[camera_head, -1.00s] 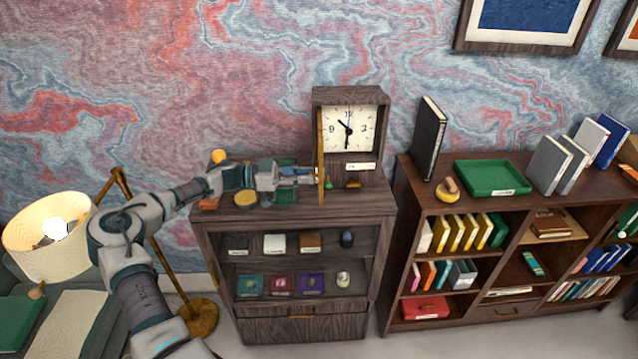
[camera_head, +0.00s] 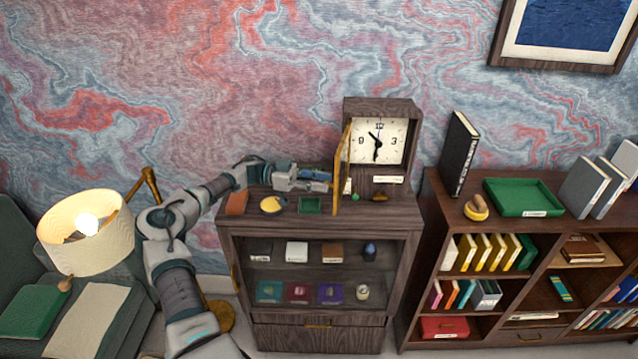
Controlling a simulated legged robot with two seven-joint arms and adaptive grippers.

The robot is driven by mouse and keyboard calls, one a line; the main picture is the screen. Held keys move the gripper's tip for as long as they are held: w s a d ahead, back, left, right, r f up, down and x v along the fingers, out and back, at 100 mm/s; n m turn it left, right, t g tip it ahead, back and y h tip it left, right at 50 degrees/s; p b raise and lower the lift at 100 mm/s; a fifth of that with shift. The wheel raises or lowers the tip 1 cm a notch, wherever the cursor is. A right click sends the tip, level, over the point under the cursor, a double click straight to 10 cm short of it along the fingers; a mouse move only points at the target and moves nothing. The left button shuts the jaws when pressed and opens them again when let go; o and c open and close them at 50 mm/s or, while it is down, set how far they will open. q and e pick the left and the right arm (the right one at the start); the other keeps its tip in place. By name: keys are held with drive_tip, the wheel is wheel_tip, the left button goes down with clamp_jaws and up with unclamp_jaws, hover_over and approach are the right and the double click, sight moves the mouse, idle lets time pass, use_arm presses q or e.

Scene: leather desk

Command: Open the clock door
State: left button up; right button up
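The clock (camera_head: 380,150) is a dark wooden case with a white dial, standing on top of a glass-fronted cabinet (camera_head: 320,219). Its brass-edged door (camera_head: 342,170) stands swung out from the left side of the case, seen nearly edge-on. My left gripper (camera_head: 328,181) is just left of the door, reaching in from the left. Its fingertips are small and partly hidden by the door, so I cannot tell whether they touch it or are open. My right gripper is not in view.
A yellow round dish (camera_head: 272,204), a small green tray (camera_head: 311,205) and a reddish-brown block (camera_head: 236,203) lie on the cabinet top below my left arm. A lamp (camera_head: 84,232) stands at the left. A bookshelf (camera_head: 433,195) stands to the right.

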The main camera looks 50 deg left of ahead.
use_arm(q)
drive_tip(key=shift+o, duration=0.2)
drive_tip(key=shift+a+f, duration=0.15)
drive_tip(key=shift+f, duration=0.05)
drive_tip(key=v, duration=1.2)
drive_tip(key=shift+w+a, duration=0.1)
drive_tip(key=shift+f, duration=0.1)
